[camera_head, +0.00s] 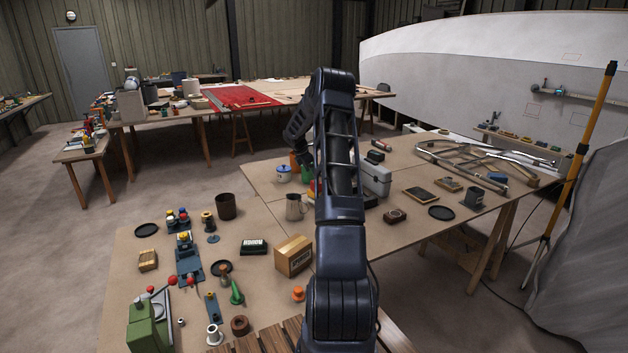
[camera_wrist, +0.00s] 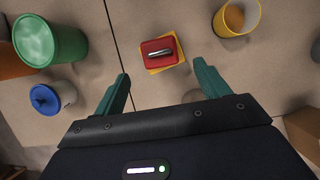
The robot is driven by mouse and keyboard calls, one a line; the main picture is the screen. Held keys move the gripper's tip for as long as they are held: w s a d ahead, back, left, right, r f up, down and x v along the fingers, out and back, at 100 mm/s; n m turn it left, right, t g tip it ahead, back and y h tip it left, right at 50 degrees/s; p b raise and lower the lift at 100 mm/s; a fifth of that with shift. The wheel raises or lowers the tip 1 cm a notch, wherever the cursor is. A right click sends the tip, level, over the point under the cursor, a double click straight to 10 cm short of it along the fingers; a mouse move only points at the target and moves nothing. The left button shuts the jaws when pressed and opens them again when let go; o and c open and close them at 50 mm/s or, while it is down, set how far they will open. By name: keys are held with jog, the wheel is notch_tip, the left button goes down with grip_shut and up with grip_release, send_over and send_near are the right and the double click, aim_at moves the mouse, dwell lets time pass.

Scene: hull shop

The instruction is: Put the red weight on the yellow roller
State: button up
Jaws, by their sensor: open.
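The red weight (camera_wrist: 159,49), a red block with a shiny metal bar on top, shows in the wrist view at the upper middle. It sits on or directly over a flat-looking yellow piece (camera_wrist: 157,68), whose edges stick out around it. I cannot tell whether this yellow piece is the roller. My gripper (camera_wrist: 161,72) is open, its two teal fingers apart on either side of and a little short of the red weight. Nothing shows held between them. In the head view my arm hides most of this spot.
A yellow open cup (camera_wrist: 236,18) stands right of the weight. A green canister (camera_wrist: 50,40) and a blue-lidded pot (camera_wrist: 46,98) stand at the left. In the head view, a metal pitcher (camera_head: 295,208) and a cardboard box (camera_head: 293,256) stand left of my arm.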

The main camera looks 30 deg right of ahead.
jog(key=s+a+r+m+t, duration=0.1)
jog(key=s+a+r+m, duration=0.3)
jog(key=s+a+r, duration=0.75)
jog(key=s+a+r+m+t, duration=0.1)
jog(key=s+a+r+m, duration=0.3)
jog(key=s+a+r, duration=0.75)
jog(key=s+a+r+m+t+y, duration=0.1)
jog(key=s+a+r+m, duration=0.15)
jog(key=s, duration=0.45)
jog(key=s+a+r+m+y, duration=0.15)
jog(key=s+r, duration=0.25)
jog(key=s, duration=0.4)
jog(key=s+a+f+m+y, duration=0.1)
jog(key=s+a+f+m, duration=0.1)
jog(key=s, duration=0.6)
jog(key=s+a+f+m+t+y, duration=0.1)
jog(key=s+a+f+m, duration=0.1)
jog(key=s, duration=0.6)
jog(key=shift+s+a+f+m+t, duration=0.25)
jog(key=shift+a+m, duration=0.4)
jog(key=shift+m, duration=0.35)
